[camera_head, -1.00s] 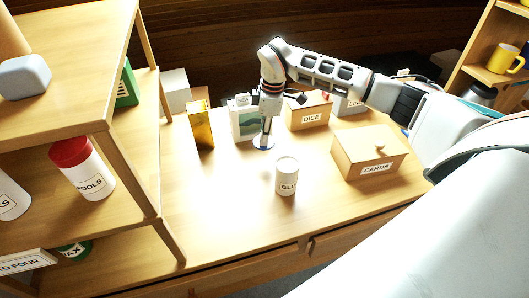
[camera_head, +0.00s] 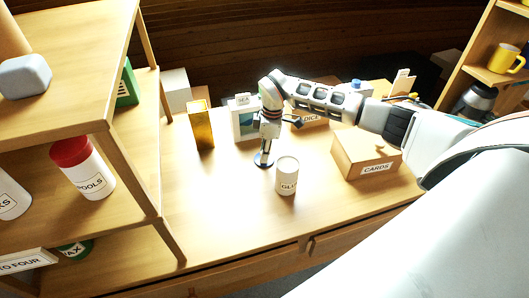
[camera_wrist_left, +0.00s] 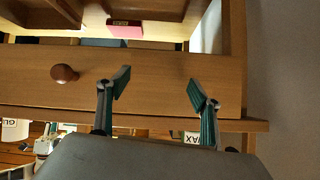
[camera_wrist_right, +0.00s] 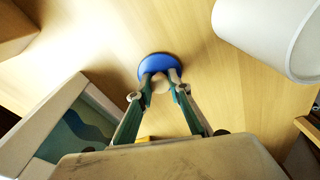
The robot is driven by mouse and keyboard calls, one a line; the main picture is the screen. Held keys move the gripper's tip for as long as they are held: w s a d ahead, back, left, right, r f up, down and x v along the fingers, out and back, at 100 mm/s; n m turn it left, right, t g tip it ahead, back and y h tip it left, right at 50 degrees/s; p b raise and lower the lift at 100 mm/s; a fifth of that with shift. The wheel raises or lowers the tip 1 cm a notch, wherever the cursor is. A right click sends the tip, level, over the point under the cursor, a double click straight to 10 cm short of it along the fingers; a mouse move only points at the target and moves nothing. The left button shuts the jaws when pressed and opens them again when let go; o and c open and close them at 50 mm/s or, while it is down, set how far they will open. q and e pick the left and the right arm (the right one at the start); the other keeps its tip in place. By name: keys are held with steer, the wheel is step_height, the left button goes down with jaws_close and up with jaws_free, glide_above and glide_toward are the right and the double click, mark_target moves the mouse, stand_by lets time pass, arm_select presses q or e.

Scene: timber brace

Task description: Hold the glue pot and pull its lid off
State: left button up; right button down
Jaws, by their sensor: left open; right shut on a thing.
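The white glue pot (camera_head: 287,177) stands upright on the table, its label partly turned away. I cannot tell whether its pale top is open or covered. My right gripper (camera_head: 264,150) points down just behind and left of the pot. It is shut on the pale knob of a blue disc (camera_wrist_right: 160,66), which looks like a lid. The disc is apart from the pot, whose white side also shows in the right wrist view (camera_wrist_right: 270,35). My left gripper (camera_wrist_left: 160,80) is open and empty in front of a wooden drawer front, outside the head view.
The cards box (camera_head: 366,155) is to the right, the dice box partly hidden behind my arm. A shelf (camera_head: 125,170) borders the left. The table's front left is clear.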

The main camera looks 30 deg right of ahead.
steer(key=shift+f, duration=0.15)
steer(key=c, duration=1.9)
jaws_free()
steer(key=r, duration=0.8)
steer(key=d+r, duration=0.1)
steer(key=r, duration=0.3)
steer(key=shift+s+d+r, duration=0.1)
steer(key=shift+s+r, duration=0.05)
steer(key=shift+s, duration=0.25)
